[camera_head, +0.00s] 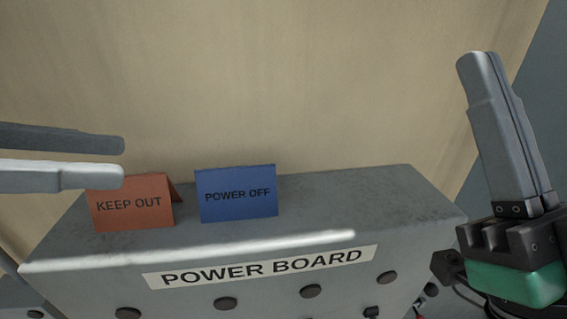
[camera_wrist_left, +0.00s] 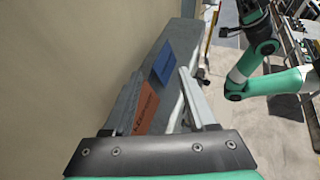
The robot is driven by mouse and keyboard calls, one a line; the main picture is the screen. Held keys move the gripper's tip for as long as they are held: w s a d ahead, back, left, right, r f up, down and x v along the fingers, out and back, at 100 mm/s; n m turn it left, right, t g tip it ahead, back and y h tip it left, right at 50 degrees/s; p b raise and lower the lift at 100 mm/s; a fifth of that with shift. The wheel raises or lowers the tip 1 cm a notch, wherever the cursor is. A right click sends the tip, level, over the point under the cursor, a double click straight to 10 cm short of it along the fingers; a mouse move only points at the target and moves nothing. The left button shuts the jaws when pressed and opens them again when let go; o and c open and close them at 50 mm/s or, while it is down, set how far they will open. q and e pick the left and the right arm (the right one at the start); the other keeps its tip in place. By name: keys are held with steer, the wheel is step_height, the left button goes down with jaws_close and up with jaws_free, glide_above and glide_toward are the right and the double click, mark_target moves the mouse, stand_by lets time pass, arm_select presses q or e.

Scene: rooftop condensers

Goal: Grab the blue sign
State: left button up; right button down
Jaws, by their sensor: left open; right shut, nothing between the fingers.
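The blue sign (camera_head: 237,194), lettered POWER OFF, stands as a folded tent on top of the grey power board box (camera_head: 400,190). It also shows in the left wrist view (camera_wrist_left: 163,61), beyond the fingers. My left gripper (camera_head: 123,161) is open and comes in from the left, its fingertips by the orange sign and short of the blue one. In the left wrist view its jaws (camera_wrist_left: 184,92) are apart, with nothing held. My right gripper (camera_head: 478,57) is shut and empty, pointing up at the right, clear of the box.
An orange KEEP OUT sign (camera_head: 133,205) stands just left of the blue sign, partly behind my left fingers; it also shows in the left wrist view (camera_wrist_left: 146,112). A tan wall (camera_head: 300,80) rises behind the box. The box top right of the blue sign is clear.

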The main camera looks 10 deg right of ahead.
arm_select(q)
glide_toward(231, 169)
steer(key=x, duration=0.3)
steer(key=shift+w+a+p, duration=0.15)
steer(key=shift+p, duration=0.2)
steer(key=p+x, duration=0.1)
steer(key=x, duration=0.4)
steer(key=shift+d, duration=0.25)
jaws_close()
